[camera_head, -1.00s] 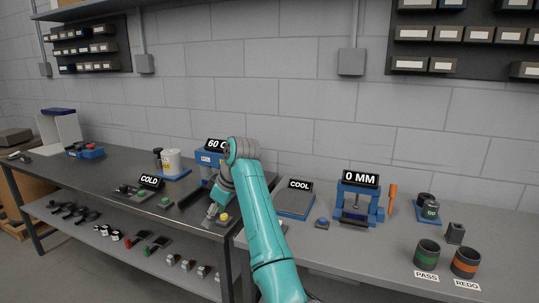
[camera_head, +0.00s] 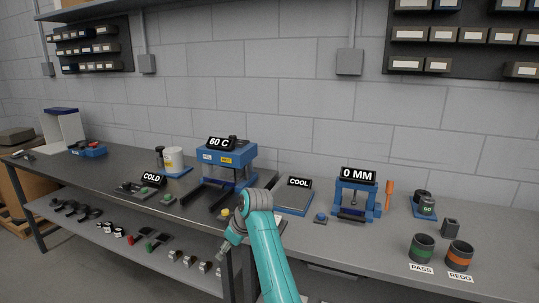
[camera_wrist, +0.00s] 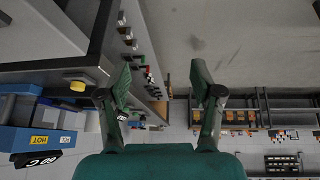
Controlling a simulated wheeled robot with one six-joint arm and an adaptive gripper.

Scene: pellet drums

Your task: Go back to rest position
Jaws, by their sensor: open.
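My teal arm reaches up from the bottom of the head view and bends down to the left. My gripper (camera_head: 221,256) hangs low in front of the bench's front edge, beside the yellow button (camera_head: 224,213). In the wrist view my gripper (camera_wrist: 163,78) has its two green fingers spread wide, with nothing between them. The blue press with the 60 C display (camera_head: 228,160) stands behind on the bench. In the wrist view the press (camera_wrist: 40,117) lies at the left edge, with the yellow button (camera_wrist: 77,86) close by, apart from the fingers.
The bench top (camera_head: 330,240) and its edge lie close to my gripper. A lower shelf (camera_head: 130,255) holds several small parts. The COOL plate (camera_head: 294,197), the 0 MM device (camera_head: 356,200) and the PASS (camera_head: 422,248) and REDO (camera_head: 459,255) cups stand to the right.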

